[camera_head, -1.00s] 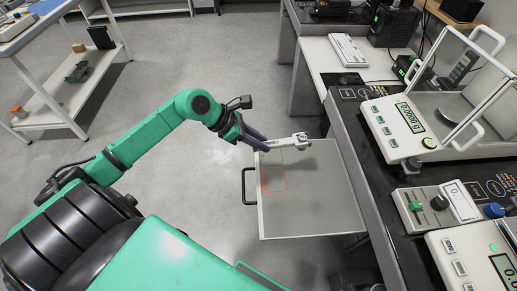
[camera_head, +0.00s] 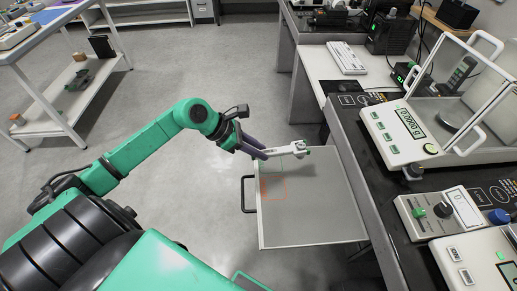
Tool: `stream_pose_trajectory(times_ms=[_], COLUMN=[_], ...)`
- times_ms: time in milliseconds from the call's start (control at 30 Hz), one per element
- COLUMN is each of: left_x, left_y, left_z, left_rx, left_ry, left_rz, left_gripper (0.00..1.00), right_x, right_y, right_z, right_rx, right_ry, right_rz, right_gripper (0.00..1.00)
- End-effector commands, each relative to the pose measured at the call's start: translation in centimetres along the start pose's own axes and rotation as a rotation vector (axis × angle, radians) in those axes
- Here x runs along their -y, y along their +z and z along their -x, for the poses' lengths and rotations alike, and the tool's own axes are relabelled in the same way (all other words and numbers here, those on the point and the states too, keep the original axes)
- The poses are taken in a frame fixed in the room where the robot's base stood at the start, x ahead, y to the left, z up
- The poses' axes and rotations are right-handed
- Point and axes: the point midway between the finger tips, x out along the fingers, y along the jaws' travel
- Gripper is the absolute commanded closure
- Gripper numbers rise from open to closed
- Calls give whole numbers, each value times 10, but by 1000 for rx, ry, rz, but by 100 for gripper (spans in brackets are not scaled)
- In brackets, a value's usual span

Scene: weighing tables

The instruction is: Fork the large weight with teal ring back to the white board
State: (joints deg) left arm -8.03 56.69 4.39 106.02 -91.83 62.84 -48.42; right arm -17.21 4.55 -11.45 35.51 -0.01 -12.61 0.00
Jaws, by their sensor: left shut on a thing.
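My left gripper (camera_head: 258,151) is shut on a slim pale grey fork tool (camera_head: 285,150). The fork points right, above the far part of the pull-out white board (camera_head: 325,215), which looks light grey here. The fork's far end is small and has dark details. I cannot tell whether a weight sits in it, and I cannot make out the large weight with teal ring. The board has an orange square outline and a green outline partly behind the fork. My right gripper is not in view.
A black handle (camera_head: 246,194) is on the board's left edge. The dark bench on the right carries a glass-sided balance (camera_head: 400,130), a grey control box (camera_head: 435,213) and another instrument (camera_head: 475,262). A keyboard (camera_head: 346,58) lies at the back. Open floor lies left of the board.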

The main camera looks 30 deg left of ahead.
Motion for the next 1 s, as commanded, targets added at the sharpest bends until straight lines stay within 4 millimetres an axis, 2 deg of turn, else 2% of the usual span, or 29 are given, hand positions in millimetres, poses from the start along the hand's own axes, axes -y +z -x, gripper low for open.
stream_pose_trajectory(times_ms=[1000], left_x=[-1], left_y=[-41], left_z=[-43], left_rx=[3], left_ry=[1], left_rz=[-2], left_gripper=[100], right_x=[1], right_y=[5], right_z=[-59], right_rx=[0], right_ry=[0], right_rz=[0], right_gripper=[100])
